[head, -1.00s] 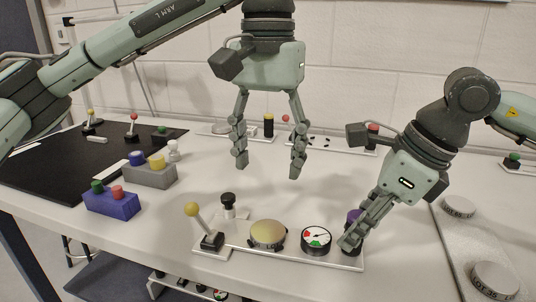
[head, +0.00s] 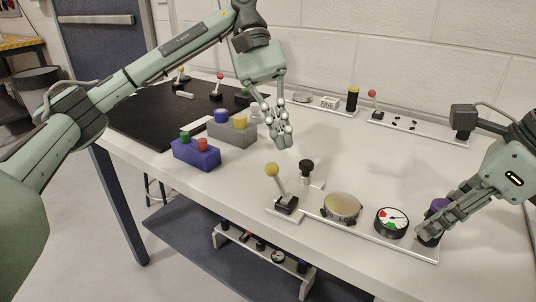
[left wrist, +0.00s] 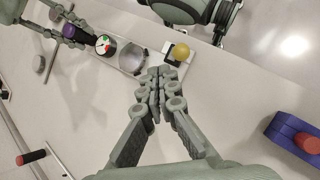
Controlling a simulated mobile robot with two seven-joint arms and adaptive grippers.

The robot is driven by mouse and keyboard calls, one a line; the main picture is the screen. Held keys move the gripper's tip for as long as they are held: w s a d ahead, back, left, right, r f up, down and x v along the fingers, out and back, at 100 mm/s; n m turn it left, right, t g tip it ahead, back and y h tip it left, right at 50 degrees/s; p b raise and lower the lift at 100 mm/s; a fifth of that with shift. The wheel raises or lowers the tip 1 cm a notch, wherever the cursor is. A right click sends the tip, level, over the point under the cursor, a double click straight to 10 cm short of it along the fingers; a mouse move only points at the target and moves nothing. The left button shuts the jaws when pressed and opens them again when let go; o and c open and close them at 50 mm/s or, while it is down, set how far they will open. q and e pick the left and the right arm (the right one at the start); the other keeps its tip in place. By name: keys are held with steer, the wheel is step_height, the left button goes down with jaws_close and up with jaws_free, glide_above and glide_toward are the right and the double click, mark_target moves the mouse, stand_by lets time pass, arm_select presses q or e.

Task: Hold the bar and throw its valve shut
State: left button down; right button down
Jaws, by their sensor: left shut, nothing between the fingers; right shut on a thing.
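The white bar (head: 362,232) lies near the table's front edge. It carries a yellow-ball lever (head: 272,170) tilted to the left, a black knob (head: 306,166), a pale round disc (head: 341,207), a red-green-white dial (head: 391,222) and a purple-topped knob (head: 439,204). My right gripper (head: 428,230) is shut on the purple-topped knob at the bar's right end and partly hides it. My left gripper (head: 283,141) is shut and empty, above the table behind the lever. In the left wrist view its closed fingertips (left wrist: 157,74) appear close to the yellow ball (left wrist: 181,51), apart from it.
A blue block (head: 196,154) and a grey block (head: 232,132) with coloured pegs stand to the left, near a black mat (head: 150,108). Another white bar with a red-ball lever (head: 372,94) lies along the wall. A low shelf (head: 295,275) is below the table.

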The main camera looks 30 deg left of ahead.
arm_select(q)
steer(key=a+n+t+h, duration=0.1)
steer(key=a+n+h, duration=0.1)
steer(key=a, duration=0.3)
steer(key=s+a+n+h, duration=0.1)
steer(key=a+n+h, duration=0.1)
steer(key=a+n, duration=0.2)
steer(key=a+n+t+h, duration=0.1)
steer(key=a+n, duration=0.2)
steer(key=a, duration=0.4)
steer(key=shift+s+a+f+t+h, duration=0.1)
steer(key=shift+s+f+t+h, duration=0.2)
steer(key=shift+s+h, duration=0.1)
glide_toward(275, 180)
steer(key=f, duration=0.3)
steer(key=shift+w+a+f, duration=0.15)
steer(key=shift+w+f, duration=0.15)
steer(key=shift+w, duration=0.05)
steer(key=d, duration=0.2)
steer(key=d+r, duration=0.1)
steer(key=shift+s+d, duration=0.1)
steer(key=shift+s, duration=0.2)
steer(key=shift+d+r, duration=0.1)
steer(key=shift+d, duration=0.25)
